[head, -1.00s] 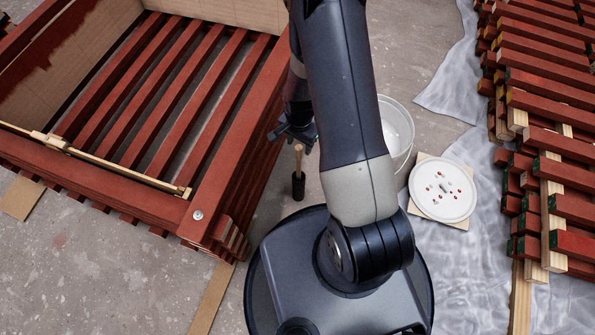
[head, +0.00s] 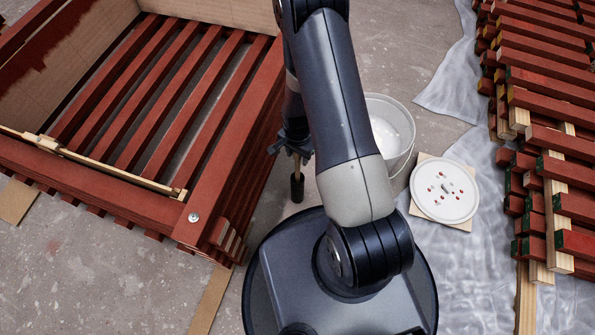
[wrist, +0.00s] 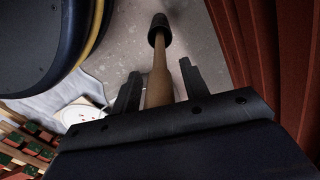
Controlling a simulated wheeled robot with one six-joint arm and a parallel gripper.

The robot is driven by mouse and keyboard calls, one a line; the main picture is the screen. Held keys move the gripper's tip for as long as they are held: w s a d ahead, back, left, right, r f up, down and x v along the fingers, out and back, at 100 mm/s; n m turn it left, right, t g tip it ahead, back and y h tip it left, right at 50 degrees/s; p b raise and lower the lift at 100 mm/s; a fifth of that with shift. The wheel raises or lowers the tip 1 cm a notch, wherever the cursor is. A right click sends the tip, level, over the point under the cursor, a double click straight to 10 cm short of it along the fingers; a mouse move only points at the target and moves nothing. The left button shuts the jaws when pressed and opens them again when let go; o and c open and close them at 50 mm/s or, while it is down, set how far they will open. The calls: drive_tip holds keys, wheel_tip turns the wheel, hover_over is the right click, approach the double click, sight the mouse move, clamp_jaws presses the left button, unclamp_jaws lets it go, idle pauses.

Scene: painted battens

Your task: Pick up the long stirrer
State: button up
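The stirrer has a pale wooden shaft with a dark, thicker cylindrical part at its lower end. It stands roughly upright on the concrete floor, and its dark end (head: 297,190) shows below my gripper in the head view. In the wrist view the wooden shaft (wrist: 159,80) runs between the fingers of my gripper (wrist: 160,70) towards the dark end. The fingers are open, with a gap on both sides of the shaft. The shaft's upper end is hidden by the gripper body. I cannot tell whether the dark part belongs to the stirrer or is a holder.
A red slatted crate-like frame (head: 225,200) stands close to the left. A white bucket (head: 405,125) is behind my arm to the right. A white round lid (head: 444,190) lies on a board. Stacked red battens (head: 545,90) fill the right. Bare floor surrounds the stirrer.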

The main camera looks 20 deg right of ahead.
clamp_jaws()
idle(0.3)
